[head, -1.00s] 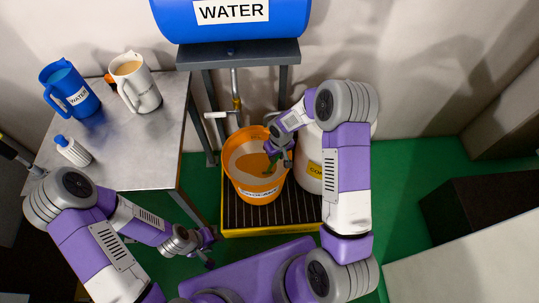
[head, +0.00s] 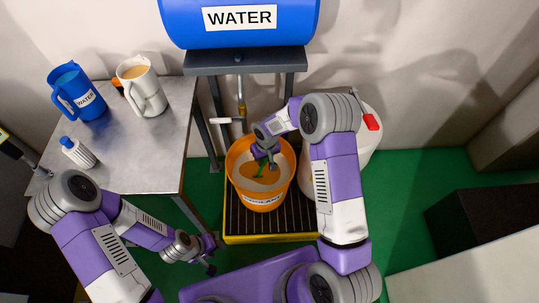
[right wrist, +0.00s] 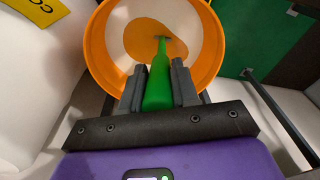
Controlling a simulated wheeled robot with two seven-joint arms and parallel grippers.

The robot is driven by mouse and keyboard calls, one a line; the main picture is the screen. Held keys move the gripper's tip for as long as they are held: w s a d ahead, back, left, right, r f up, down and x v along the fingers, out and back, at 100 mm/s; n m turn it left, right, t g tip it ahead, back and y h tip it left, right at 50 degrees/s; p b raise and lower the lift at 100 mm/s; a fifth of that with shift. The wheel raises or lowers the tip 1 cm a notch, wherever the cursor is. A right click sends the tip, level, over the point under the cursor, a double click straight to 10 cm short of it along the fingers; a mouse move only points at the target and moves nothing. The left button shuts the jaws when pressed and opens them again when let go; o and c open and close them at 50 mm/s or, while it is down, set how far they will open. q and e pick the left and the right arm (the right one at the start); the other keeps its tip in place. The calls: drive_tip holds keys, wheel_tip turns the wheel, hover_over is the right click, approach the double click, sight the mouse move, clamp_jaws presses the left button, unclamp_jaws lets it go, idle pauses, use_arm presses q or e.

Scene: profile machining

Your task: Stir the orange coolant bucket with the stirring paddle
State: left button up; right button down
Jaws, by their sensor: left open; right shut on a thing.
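The orange coolant bucket (head: 262,202) stands on a grated tray and holds pale liquid with a darker orange patch in it. My right gripper (head: 268,160) is over the bucket, shut on the green stirring paddle (head: 260,170). In the right wrist view the green paddle (right wrist: 158,85) sits between the fingers of the right gripper (right wrist: 158,88) and points down into the orange bucket (right wrist: 96,42). The paddle's lower end reaches the orange patch. My left gripper (head: 211,256) is open and empty, low beside the table.
The grated tray (head: 232,238) has a yellow rim. A blue water drum (head: 240,35) sits on a stand behind, with a tap above the bucket. A white drum (head: 366,135) stands right of the bucket. The grey table (head: 150,150) carries a blue jug (head: 78,92), white jug (head: 142,85) and small bottle (head: 78,152).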

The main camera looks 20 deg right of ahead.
drive_tip(key=shift+s+d, duration=0.4)
drive_tip(key=shift+s, duration=0.25)
drive_tip(key=shift+s+d, duration=0.35)
drive_tip(key=shift+s, duration=0.25)
idle(0.3)
drive_tip(key=shift+d, duration=0.1)
